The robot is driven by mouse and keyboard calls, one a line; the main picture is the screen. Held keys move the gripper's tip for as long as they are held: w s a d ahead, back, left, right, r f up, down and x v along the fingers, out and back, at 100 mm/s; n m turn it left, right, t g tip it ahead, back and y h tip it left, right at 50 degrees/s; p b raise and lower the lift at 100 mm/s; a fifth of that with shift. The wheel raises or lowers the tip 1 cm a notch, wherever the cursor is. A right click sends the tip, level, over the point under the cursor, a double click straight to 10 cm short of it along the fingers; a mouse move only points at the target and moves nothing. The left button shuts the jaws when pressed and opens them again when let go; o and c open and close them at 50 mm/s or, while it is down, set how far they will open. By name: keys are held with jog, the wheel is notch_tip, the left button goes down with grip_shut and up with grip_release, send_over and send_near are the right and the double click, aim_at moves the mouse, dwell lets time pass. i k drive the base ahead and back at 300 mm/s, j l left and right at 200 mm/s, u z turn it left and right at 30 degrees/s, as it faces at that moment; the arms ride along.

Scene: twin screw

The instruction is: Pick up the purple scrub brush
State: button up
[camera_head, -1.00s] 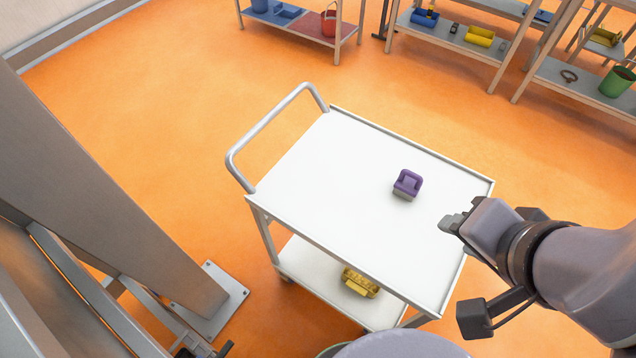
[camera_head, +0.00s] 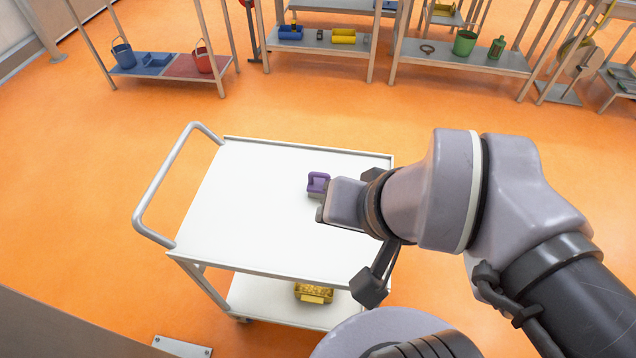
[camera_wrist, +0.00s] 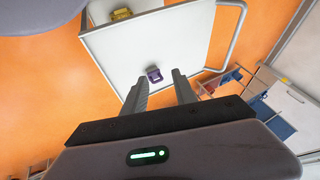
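The purple scrub brush (camera_head: 318,183) lies on the white top of the cart (camera_head: 250,205), toward its right side in the head view. My gripper (camera_head: 321,212) is over the cart, just in front of the brush in that view, and its arm hides part of the cart top. In the wrist view the brush (camera_wrist: 154,75) shows small beyond my gripper's two fingers (camera_wrist: 158,80). The fingers stand apart with nothing between them, so my gripper is open. A gap remains between the fingertips and the brush.
A yellow bin (camera_head: 313,293) sits on the cart's lower shelf. The cart's grey handle (camera_head: 165,185) rises at the left. Shelves with buckets (camera_head: 123,56) and bins (camera_head: 343,36) stand at the back. Orange floor is clear between the cart and the shelves.

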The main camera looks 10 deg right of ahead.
aim_at(316, 180)
jog(key=l+u, duration=0.45)
jog(key=l, duration=0.2)
jog(key=k+l+u, duration=0.15)
jog(key=l+u, duration=0.3)
jog(key=l, duration=0.2)
jog(key=i+l+u, duration=0.2)
jog(key=k+l, duration=0.05)
jog(key=l, duration=0.05)
